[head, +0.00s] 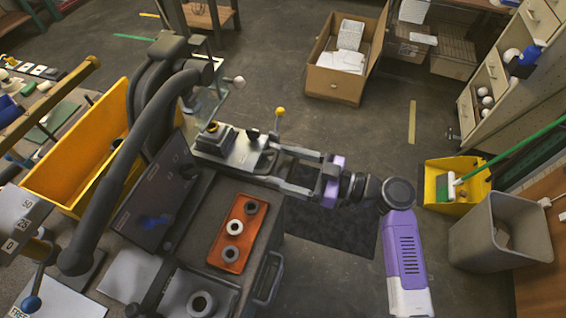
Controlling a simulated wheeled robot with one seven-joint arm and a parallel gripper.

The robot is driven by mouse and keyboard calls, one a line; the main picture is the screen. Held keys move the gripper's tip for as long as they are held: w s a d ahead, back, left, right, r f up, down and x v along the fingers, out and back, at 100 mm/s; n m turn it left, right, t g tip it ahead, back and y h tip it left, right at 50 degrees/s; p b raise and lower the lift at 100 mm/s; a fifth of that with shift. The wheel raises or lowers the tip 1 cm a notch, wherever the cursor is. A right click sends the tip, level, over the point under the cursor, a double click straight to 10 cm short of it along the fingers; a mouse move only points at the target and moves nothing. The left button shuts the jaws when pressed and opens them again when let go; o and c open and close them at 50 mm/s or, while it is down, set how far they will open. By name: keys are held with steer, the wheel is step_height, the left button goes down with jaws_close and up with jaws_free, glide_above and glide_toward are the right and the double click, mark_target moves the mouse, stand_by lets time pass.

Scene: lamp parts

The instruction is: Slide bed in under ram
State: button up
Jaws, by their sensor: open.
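I cannot clearly make out the ram.
A yellow-knobbed lever (280,113) rises behind the slide. An orange tray (217,252) with several rings lies in front. A yellow bin (75,180) is at left. A cardboard box (335,82), a yellow dustpan (437,168) and a grey bin (487,260) stand on the floor.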

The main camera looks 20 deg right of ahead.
mark_target(266, 169)
steer(key=shift+w+a, duration=0.2)
steer(key=shift+a, duration=0.05)
jaws_close()
steer(key=b+x, duration=0.2)
steer(key=x, duration=0.1)
steer(key=shift+a+f, duration=0.2)
steer(key=shift+a, duration=0.05)
steer(key=shift+w+a+r+b, duration=0.1)
steer(key=shift+w+a+b, duration=0.15)
steer(key=shift+b, duration=0.15)
steer(key=shift+r, duration=0.15)
jaws_free()
steer(key=shift+a, duration=0.15)
steer(key=shift+d, duration=0.2)
